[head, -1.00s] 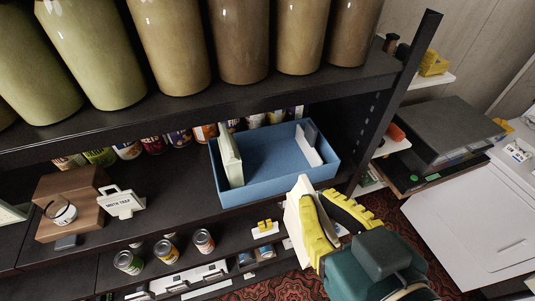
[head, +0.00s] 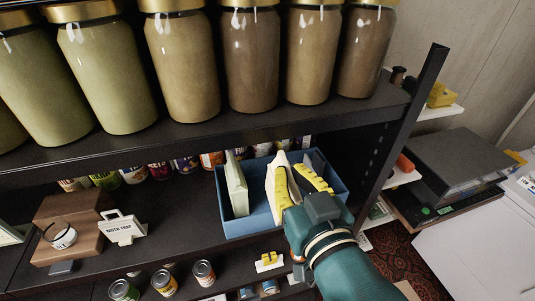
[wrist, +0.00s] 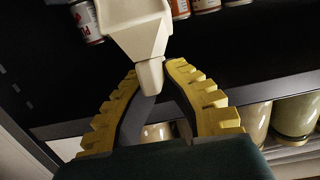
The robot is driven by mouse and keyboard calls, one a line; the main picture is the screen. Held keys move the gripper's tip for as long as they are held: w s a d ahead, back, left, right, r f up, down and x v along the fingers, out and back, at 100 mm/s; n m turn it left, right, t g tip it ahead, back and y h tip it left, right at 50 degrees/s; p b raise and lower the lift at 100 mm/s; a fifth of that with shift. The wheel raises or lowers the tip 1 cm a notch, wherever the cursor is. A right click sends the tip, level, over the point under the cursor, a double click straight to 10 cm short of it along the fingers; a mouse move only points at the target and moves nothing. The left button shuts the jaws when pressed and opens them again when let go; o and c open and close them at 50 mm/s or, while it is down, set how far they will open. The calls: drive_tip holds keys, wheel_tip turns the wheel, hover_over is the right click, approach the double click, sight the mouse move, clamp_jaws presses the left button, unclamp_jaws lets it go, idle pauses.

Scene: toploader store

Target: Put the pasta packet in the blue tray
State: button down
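The blue tray (head: 245,226) sits on the dark shelf at the middle of the head view. My gripper (head: 298,172) has yellow ridged fingers and is over the tray's right half. A cream packet (head: 271,185), apparently the pasta packet, stands upright at the fingers, within the tray's outline. In the wrist view, the packet's narrow end (wrist: 151,76) is between the fingertips (wrist: 151,68), which close on it. Its lower edge is hidden in the head view, so I cannot tell whether it touches the tray floor.
A pale green packet (head: 236,188) stands in the tray's left part. A dark upright item (head: 319,160) is at its right end. Large jars (head: 250,62) line the shelf above, and a black post (head: 405,115) rises to the right. A moth trap sign (head: 122,228) stands left.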

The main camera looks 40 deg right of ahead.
sight(274, 163)
drive_tip(key=p+x, duration=0.1)
drive_tip(key=x, duration=0.6)
drive_tip(key=shift+w+d, duration=0.15)
drive_tip(key=shift+w, duration=0.1)
drive_tip(key=f, duration=0.3)
drive_tip(key=w+f, duration=0.1)
drive_tip(key=shift+w+d+f, duration=0.1)
drive_tip(key=shift+d+f, duration=0.2)
drive_tip(key=shift+d, duration=0.05)
drive_tip(key=w+g+p, duration=0.1)
drive_tip(key=w+d+f+g+y+p, duration=0.1)
drive_tip(key=p, duration=0.1)
drive_tip(key=w+d+f+g+p, duration=0.1)
drive_tip(key=w, duration=0.1)
drive_tip(key=shift+w+d+f+y, duration=0.1)
drive_tip(key=shift+f+y, duration=0.15)
drive_tip(key=shift+y, duration=0.05)
drive_tip(key=shift+f, duration=0.1)
drive_tip(key=shift+f, duration=0.15)
drive_tip(key=c, duration=1.2)
unclamp_jaws()
drive_tip(key=shift+c, duration=0.2)
